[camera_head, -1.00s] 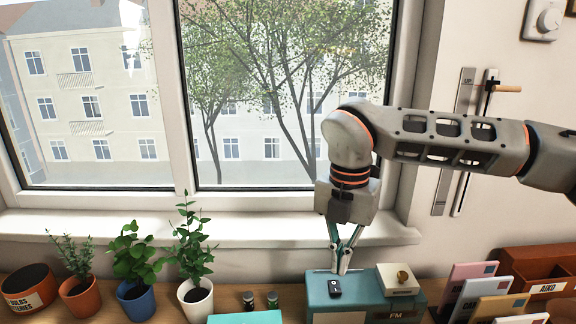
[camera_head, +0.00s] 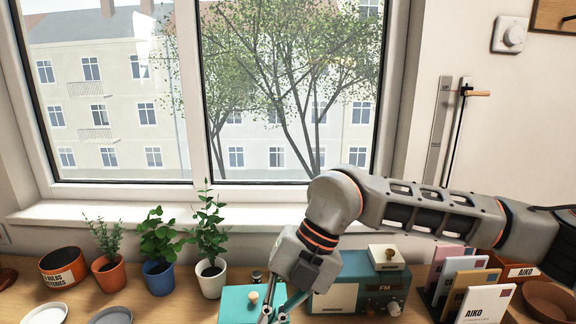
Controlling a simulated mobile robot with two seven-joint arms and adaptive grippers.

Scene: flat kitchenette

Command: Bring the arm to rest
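My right arm comes in from the right, and its gripper (camera_head: 272,312) points down at the bottom edge of the head view, in front of the teal box (camera_head: 236,292) with a small pale knob. The fingers slant toward each other, but their tips are at or past the picture's edge, so I cannot tell whether they are open or shut. I see nothing held between the visible parts. My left gripper is not in view.
A teal radio (camera_head: 335,298) stands right of the gripper with a cream box (camera_head: 387,258) on top. Letters in a rack (camera_head: 430,308) stand further right. Three potted plants (camera_head: 158,272) line the left, below the windowsill (camera_head: 110,212). Plates lie at lower left.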

